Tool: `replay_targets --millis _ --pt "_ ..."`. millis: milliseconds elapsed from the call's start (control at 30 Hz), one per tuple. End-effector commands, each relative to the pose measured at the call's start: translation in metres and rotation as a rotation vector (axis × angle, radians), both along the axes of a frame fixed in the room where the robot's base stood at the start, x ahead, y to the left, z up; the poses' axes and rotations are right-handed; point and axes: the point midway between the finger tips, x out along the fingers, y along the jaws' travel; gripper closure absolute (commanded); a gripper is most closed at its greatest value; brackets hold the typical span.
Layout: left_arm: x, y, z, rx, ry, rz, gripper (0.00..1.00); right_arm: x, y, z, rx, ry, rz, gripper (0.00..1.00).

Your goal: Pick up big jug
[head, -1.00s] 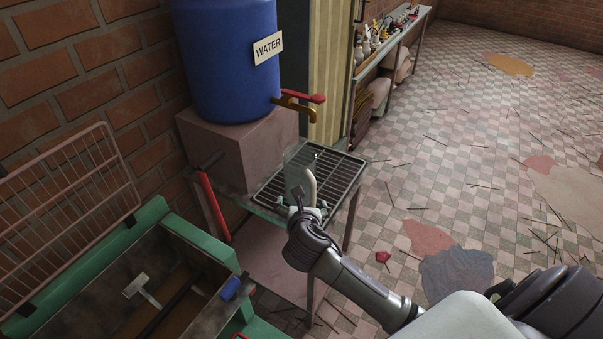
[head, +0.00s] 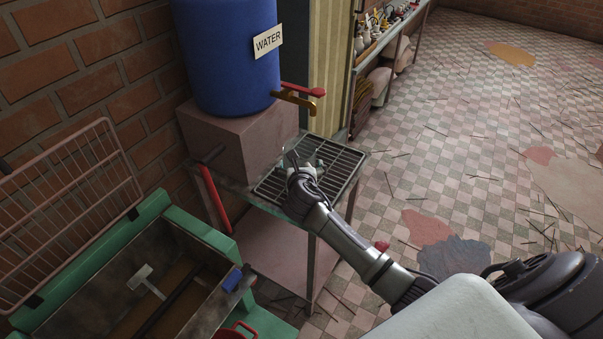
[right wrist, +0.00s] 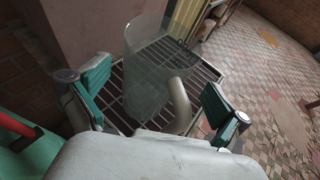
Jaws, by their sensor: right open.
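The big jug (right wrist: 143,78) is a clear, see-through vessel with a pale beige handle (right wrist: 181,103). It stands upright on the dark wire rack (head: 345,170) of the small table below the tap. In the head view my right gripper (head: 304,168) is over the rack and hides nearly all of the jug. In the right wrist view the gripper (right wrist: 157,84) is open, with green-padded fingers apart on either side of the jug and its handle. I cannot see either finger closed on it. My left gripper is not in view.
A blue water barrel (head: 225,60) with a brass tap (head: 298,95) and red lever stands on a pinkish block (head: 235,140) behind the rack. A green-framed trough (head: 75,285) is at lower left. Tiled floor to the right is mostly open, with scattered sticks.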

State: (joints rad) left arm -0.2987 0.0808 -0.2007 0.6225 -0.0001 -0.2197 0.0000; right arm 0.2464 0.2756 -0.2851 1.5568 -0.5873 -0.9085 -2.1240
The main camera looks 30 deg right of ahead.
Motion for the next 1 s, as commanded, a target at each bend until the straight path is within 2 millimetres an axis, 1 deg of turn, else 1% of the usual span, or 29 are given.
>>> replay_targets --millis 33,100,200,500,567,600,667,700,933,967,1000 --pt "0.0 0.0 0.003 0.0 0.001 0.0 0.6 0.007 -0.002 -0.001 0.001 0.001 -0.001 0.0" --pt "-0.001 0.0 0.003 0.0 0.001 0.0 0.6 0.014 -0.006 -0.006 0.0 0.0 -0.001 0.0" --pt "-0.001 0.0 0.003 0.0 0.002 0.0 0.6 0.022 -0.01 -0.009 0.001 0.0 0.0 0.0" --pt "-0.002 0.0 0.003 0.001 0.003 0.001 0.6 0.025 -0.012 -0.012 0.0 0.0 0.001 0.0" --pt "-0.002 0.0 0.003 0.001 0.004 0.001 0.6 0.025 -0.012 -0.011 0.0 0.0 0.001 0.08" --pt "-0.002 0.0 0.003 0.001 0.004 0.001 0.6 0.025 -0.012 -0.011 0.0 0.0 0.001 0.15" --pt "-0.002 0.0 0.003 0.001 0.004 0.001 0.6 0.025 -0.012 -0.011 0.0 0.0 0.001 0.25" --pt "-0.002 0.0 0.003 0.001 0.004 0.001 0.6 0.025 -0.012 -0.012 0.0 0.0 0.001 0.32" --pt "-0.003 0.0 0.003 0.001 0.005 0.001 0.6 0.025 -0.012 -0.012 0.0 0.0 0.001 0.7" --pt "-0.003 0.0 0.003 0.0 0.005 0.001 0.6 0.025 -0.012 -0.012 0.0 0.0 0.001 0.74" --pt "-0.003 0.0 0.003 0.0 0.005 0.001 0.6 0.025 -0.012 -0.011 0.0 -0.001 0.001 0.74"
